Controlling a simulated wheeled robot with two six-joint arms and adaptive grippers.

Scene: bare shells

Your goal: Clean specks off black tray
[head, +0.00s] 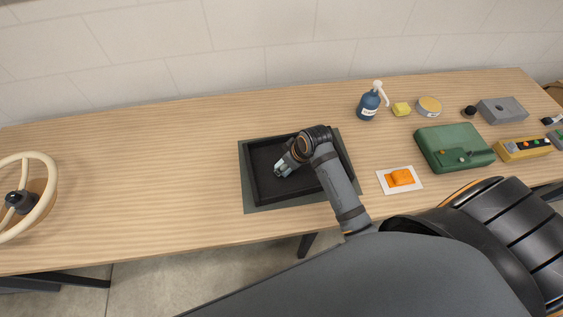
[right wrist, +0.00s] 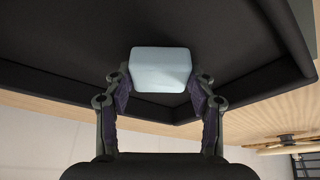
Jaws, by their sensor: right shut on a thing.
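The black tray (head: 252,172) sits on the wooden table in the middle of the head view. My right gripper (head: 285,164) reaches down inside it from the right. In the right wrist view it is shut on a pale blue block (right wrist: 160,68), like a sponge, over the tray's dark floor (right wrist: 70,45). I cannot tell whether the block touches the floor. No specks can be made out. My right arm hides the tray's right part. My left gripper is not in view.
A dark mat (head: 262,207) lies under the tray. A cream wheel (head: 48,184) stands far left. The table between is clear.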

